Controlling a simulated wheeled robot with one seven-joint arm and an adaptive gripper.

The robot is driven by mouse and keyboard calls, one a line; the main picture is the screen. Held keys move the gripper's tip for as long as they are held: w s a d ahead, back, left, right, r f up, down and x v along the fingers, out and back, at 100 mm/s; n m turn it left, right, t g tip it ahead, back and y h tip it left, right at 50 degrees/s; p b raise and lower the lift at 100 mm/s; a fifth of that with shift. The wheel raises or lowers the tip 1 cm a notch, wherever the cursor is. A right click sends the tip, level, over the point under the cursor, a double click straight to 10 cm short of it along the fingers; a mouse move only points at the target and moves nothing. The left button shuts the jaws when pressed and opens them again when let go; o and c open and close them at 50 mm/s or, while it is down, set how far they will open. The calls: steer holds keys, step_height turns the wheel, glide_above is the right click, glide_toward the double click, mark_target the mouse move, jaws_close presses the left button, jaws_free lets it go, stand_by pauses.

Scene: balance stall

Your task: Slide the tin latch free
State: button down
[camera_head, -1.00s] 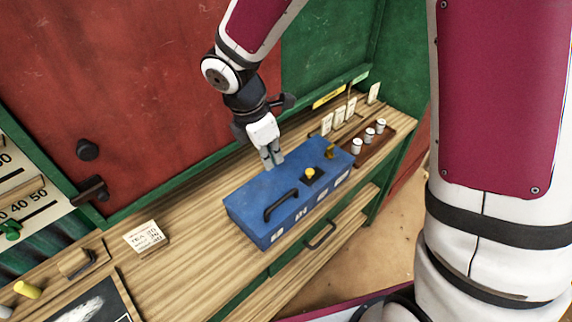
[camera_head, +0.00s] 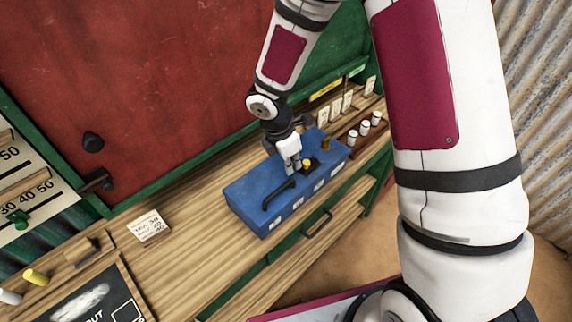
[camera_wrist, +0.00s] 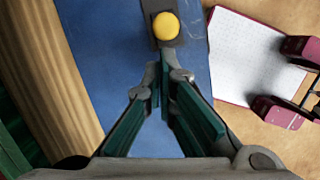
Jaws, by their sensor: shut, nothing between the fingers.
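The tin is a long blue box (camera_head: 250,190) on the wooden counter, with a black handle (camera_head: 278,194) on its lid. The latch shows as a yellow knob (camera_head: 307,163) on a dark plate; in the wrist view the yellow knob (camera_wrist: 165,25) is at top centre, on its dark plate (camera_wrist: 163,43). My gripper (camera_head: 292,170) is shut and empty, low over the lid between handle and knob.
A brass-coloured piece (camera_head: 325,145) sits at the tin's right end. White-topped cylinders (camera_head: 364,128) stand in a rack beyond it. A written card (camera_head: 149,228) lies on the counter to the left. A red panel (camera_head: 130,90) rises behind the counter (camera_head: 190,262).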

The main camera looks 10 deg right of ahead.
mark_target(300, 156)
steer(key=w+d, duration=0.2)
steer(key=d, duration=0.1)
steer(key=shift+b, duration=0.3)
steer(key=shift+s, duration=0.1)
steer(key=a, duration=0.2)
steer(key=s+a, duration=0.1)
steer(key=a, duration=0.1)
steer(key=shift+a+r, duration=0.1)
steer(key=shift+r, duration=0.15)
steer(key=b+v, duration=0.1)
steer(key=v, duration=0.8)
steer(key=shift+r, duration=0.25)
steer(key=shift+s, duration=0.2)
